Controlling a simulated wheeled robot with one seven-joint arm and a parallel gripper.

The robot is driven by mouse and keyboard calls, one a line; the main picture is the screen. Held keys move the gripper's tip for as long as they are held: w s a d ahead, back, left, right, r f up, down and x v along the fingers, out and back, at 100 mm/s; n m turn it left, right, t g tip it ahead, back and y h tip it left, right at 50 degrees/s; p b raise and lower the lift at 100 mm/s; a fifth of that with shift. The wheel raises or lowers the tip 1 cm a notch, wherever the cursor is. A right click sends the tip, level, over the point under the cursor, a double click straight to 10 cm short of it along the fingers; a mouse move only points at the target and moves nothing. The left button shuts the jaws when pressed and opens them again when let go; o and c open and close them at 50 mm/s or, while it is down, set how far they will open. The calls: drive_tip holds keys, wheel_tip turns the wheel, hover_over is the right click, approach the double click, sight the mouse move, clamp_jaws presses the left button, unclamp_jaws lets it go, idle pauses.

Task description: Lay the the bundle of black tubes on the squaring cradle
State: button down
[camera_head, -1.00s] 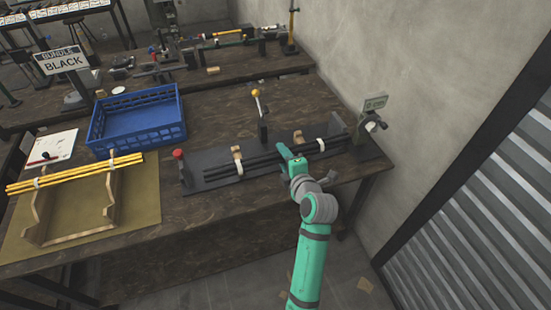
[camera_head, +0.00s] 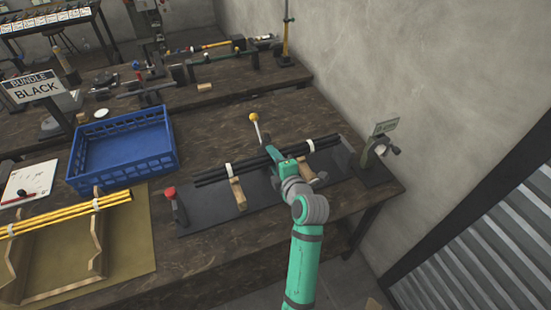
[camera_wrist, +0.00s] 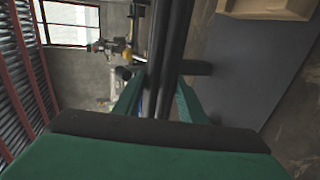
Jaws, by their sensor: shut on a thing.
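The bundle of black tubes (camera_head: 247,164), with white bands around it, is in my gripper (camera_head: 287,166). In the wrist view the tubes (camera_wrist: 172,50) run between the two green fingers (camera_wrist: 160,98). The squaring cradle is a dark grey plate (camera_head: 268,192) with two wooden blocks (camera_head: 238,194) (camera_head: 307,169) on it. The bundle appears raised, showing behind the blocks along the plate's far edge and roughly parallel to it. In the wrist view the plate (camera_wrist: 245,65) and one block (camera_wrist: 270,8) lie to the right of the tubes. My wrist hides part of the bundle and plate.
A red-topped post (camera_head: 171,196) stands at the plate's left end, a yellow-knobbed lever (camera_head: 255,124) behind it, and a clamp-like device (camera_head: 376,155) at its right. A blue crate (camera_head: 124,150) and a wooden rack with yellow tubes (camera_head: 68,212) are left. A sign reads BUNDLE BLACK (camera_head: 37,88).

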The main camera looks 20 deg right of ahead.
drive_tip(key=shift+s+d+r, duration=0.15)
drive_tip(key=shift+s+d, duration=0.05)
drive_tip(key=shift+s, duration=0.05)
drive_tip(key=shift+a, duration=0.75)
drive_tip(key=shift+s+d+f, duration=0.1)
drive_tip(key=shift+d+f, duration=0.1)
drive_tip(key=shift+f, duration=0.55)
drive_tip(key=shift+s+d+f, duration=0.1)
drive_tip(key=shift+d+f, duration=0.1)
drive_tip(key=shift+f, duration=0.5)
drive_tip(key=shift+w+f, duration=0.2)
drive_tip(key=shift+f, duration=1.2)
drive_tip(key=shift+s+a, duration=0.1)
